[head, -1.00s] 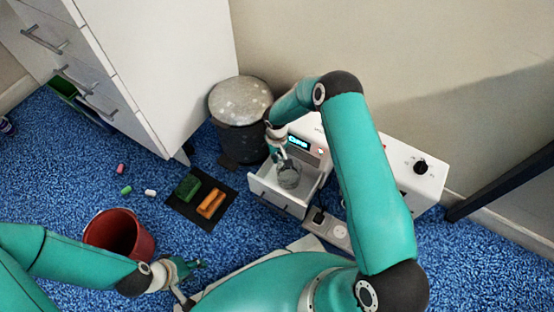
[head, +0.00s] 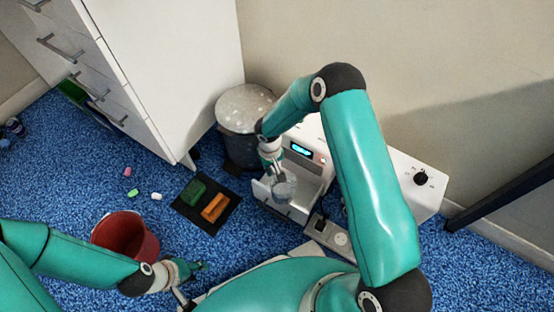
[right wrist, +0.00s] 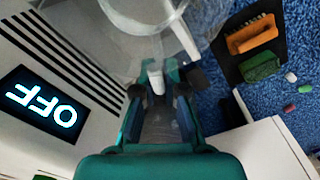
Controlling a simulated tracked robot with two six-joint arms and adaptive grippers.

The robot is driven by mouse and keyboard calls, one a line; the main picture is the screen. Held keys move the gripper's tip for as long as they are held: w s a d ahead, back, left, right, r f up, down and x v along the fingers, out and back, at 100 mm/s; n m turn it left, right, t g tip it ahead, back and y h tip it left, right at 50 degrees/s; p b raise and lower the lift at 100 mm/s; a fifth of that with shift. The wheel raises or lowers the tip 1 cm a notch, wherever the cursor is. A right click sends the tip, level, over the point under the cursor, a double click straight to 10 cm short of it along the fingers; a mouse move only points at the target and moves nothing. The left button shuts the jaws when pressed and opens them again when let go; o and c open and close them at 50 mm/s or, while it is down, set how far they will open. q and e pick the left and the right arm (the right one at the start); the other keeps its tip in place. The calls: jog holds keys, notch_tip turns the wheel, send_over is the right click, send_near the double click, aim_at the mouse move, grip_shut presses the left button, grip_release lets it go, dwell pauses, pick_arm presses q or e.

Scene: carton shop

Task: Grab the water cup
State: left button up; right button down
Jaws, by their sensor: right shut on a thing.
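The water cup (head: 284,190) is a clear, see-through cup at the white machine's open front tray, in the middle of the head view. It also shows at the top of the right wrist view (right wrist: 150,45), close in front of the fingers. My right gripper (head: 276,174) reaches down to the cup and is shut on it; in the right wrist view its teal fingers (right wrist: 158,85) meet the cup's near side. My left gripper (head: 192,268) is low in the head view, beside the red bin and away from the cup. Its fingers are too small to judge.
The white machine (head: 385,177) with a lit display stands against the wall. A power strip (head: 327,233) lies right of the tray.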

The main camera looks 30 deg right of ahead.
jog(key=s+a, duration=0.6)
jog(key=a, duration=0.4)
jog(key=shift+a, duration=0.1)
dwell(0.4)
dwell(1.1)
